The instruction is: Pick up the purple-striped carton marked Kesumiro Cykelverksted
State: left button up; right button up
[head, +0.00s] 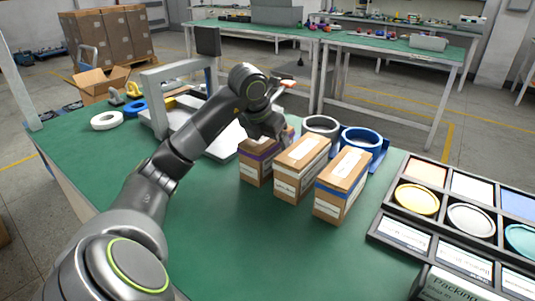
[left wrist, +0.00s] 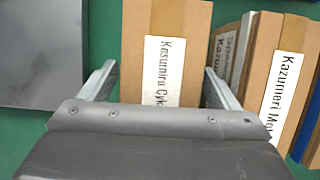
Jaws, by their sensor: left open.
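The purple-striped carton (head: 256,168) stands upright on the green table, leftmost of three cartons in a row. In the left wrist view its top (left wrist: 190,60) shows a white label reading "Kesumiro Cyk…", the rest hidden by the gripper body. My left gripper (head: 272,134) is over this carton, partly hiding its top. In the left wrist view the open fingers (left wrist: 159,72) lie one on each side of the carton, with gaps showing. Whether the fingertips are below its top edge I cannot tell. My right gripper is in neither view.
A white-striped carton (head: 299,172) stands close on the right, then a blue-striped carton (head: 340,187). The right finger is in the narrow gap beside the neighbour. Grey (head: 321,124) and blue (head: 361,139) rolls stand behind. A compartment tray (head: 377,226) is at right. The table's front middle is clear.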

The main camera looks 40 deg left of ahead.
pick_arm(q)
jog(key=shift+f, duration=0.3)
dwell(0.5)
jog(key=c, duration=1.4)
